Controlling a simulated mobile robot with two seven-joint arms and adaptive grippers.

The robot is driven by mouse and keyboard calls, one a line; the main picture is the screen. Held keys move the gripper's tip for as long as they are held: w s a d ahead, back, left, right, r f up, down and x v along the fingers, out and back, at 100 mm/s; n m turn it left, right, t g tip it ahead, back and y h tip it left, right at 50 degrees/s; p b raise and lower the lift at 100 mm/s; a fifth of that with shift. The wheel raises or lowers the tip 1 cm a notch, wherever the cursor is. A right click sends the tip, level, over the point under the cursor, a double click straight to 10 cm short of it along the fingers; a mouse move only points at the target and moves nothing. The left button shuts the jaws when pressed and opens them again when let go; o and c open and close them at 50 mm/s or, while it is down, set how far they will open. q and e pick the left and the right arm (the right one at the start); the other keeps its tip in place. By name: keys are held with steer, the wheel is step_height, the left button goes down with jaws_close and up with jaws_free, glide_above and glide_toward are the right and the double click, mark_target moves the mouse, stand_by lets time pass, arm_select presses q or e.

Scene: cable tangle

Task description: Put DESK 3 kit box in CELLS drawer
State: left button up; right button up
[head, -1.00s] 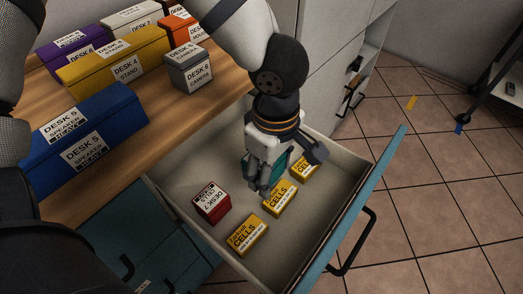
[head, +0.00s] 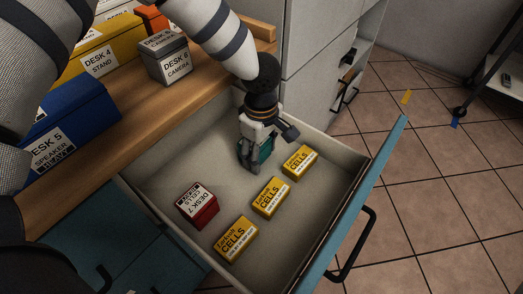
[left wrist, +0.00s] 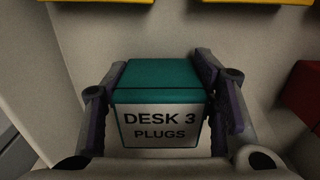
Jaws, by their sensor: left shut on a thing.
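The DESK 3 kit box (left wrist: 160,118) is small, with a teal lid and a white label reading DESK 3 PLUGS. My left gripper (head: 257,165) is shut on it, one finger on each side in the left wrist view. In the head view the teal box (head: 264,150) shows partly behind the fingers, inside the open CELLS drawer (head: 190,263), near its back end. Whether the box touches the drawer floor I cannot tell. Several yellow CELLS boxes (head: 271,198) lie along the drawer's front side. A red DESK 7 box (head: 198,206) sits nearer the left. My right gripper is not in view.
The wooden desk top (head: 100,130) holds a blue DESK 5 box (head: 60,125), a yellow DESK 4 box (head: 95,52) and a grey DESK 6 box (head: 165,58). A pale cabinet (head: 325,50) stands behind the drawer. The drawer's middle floor is clear.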

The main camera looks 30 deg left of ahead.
arm_select(q)
steer(key=shift+f, duration=0.15)
steer(key=o, duration=1.4)
steer(key=shift+c, duration=0.2)
step_height(320, 180, up, 12)
steer(key=shift+r+p, duration=0.2)
steer(key=shift+p, duration=0.65)
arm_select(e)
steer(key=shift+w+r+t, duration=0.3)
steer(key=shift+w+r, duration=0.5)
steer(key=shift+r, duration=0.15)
arm_select(q)
steer(key=shift+s+f, duration=0.15)
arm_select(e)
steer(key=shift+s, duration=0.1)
